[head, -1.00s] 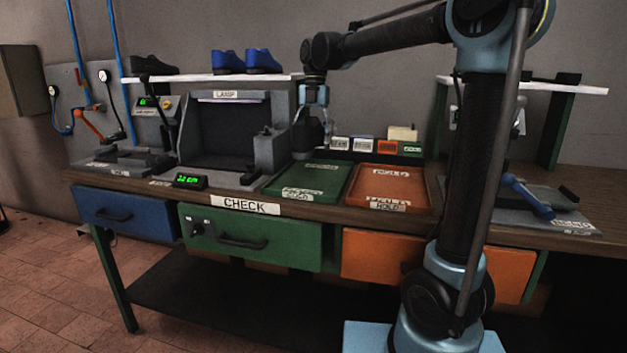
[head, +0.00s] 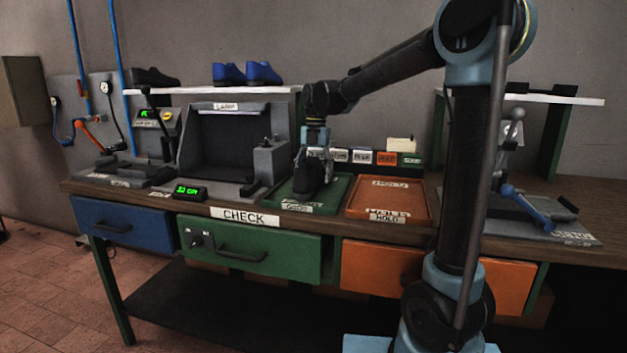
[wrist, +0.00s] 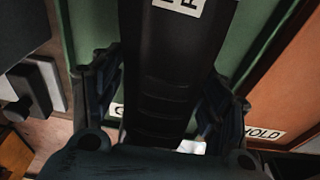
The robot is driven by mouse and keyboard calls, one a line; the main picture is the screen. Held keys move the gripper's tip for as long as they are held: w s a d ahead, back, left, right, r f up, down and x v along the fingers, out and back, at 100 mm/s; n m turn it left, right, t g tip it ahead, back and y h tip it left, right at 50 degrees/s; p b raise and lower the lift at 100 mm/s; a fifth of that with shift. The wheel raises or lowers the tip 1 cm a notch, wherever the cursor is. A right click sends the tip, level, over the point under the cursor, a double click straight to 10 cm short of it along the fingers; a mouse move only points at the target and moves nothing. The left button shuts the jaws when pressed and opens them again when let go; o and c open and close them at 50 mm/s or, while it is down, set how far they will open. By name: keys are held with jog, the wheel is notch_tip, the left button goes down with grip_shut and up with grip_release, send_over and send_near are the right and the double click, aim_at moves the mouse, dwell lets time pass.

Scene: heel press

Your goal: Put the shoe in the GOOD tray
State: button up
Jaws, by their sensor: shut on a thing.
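A dark shoe (head: 304,186) hangs between the fingers of my gripper (head: 318,158), upright over the green GOOD tray (head: 341,190). In the wrist view the dark shoe (wrist: 172,75) fills the middle, with a finger of my gripper (wrist: 165,95) on either side. A white label with part of some lettering shows at its top end. The green tray (wrist: 88,25) lies below it in the wrist view. The shoe's lower end is at the tray; I cannot tell whether it touches the tray floor.
The orange HOLD tray (head: 388,198) lies just right of the green one. The grey lamp booth (head: 232,145) stands to the left, with a grey lever block (head: 268,163) beside it. Small labelled boxes (head: 386,158) line the back. Blue shoes (head: 262,73) sit on the shelf above.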

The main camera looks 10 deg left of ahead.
jog(key=shift+f, duration=0.6)
jog(key=o, duration=1.4)
jog(key=r, duration=0.4)
jog(key=w+r, duration=0.1)
jog(key=r, duration=0.7)
jog(key=shift+w+d, duration=0.1)
jog(key=shift+w, duration=0.3)
jog(key=shift+f, duration=0.1)
